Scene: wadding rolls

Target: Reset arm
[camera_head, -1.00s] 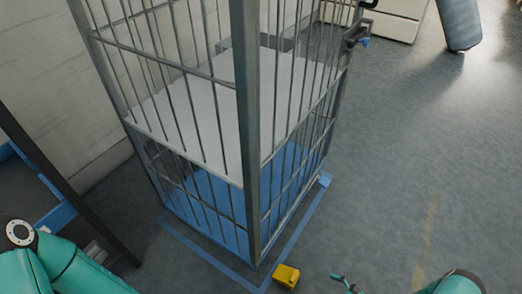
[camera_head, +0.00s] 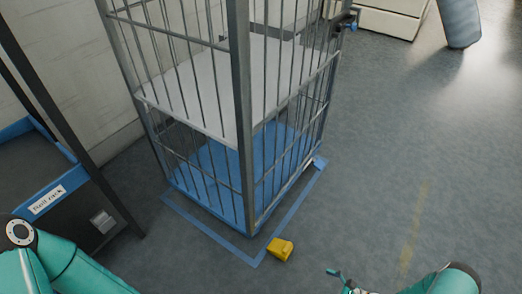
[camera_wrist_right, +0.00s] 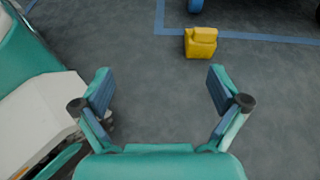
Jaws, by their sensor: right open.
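My right gripper (camera_wrist_right: 160,85) is open and empty in the wrist view, its two blue-padded fingers spread apart over the bare floor. In the head view only a tip of it (camera_head: 336,273) and part of my teal right arm show at the bottom right. My left arm comes in at the lower left, and its gripper is out of view. A tall grey wire cage (camera_head: 242,120) stands ahead with a white shelf (camera_head: 195,95) and a blue base (camera_head: 210,165). Both visible levels look empty.
A yellow block-like object (camera_head: 279,249) lies on the floor by the blue tape outline (camera_head: 222,240), also ahead of the right gripper in the wrist view (camera_wrist_right: 201,42). A dark rack with a blue-edged tray (camera_head: 30,165) stands at the left. The floor at the right is clear.

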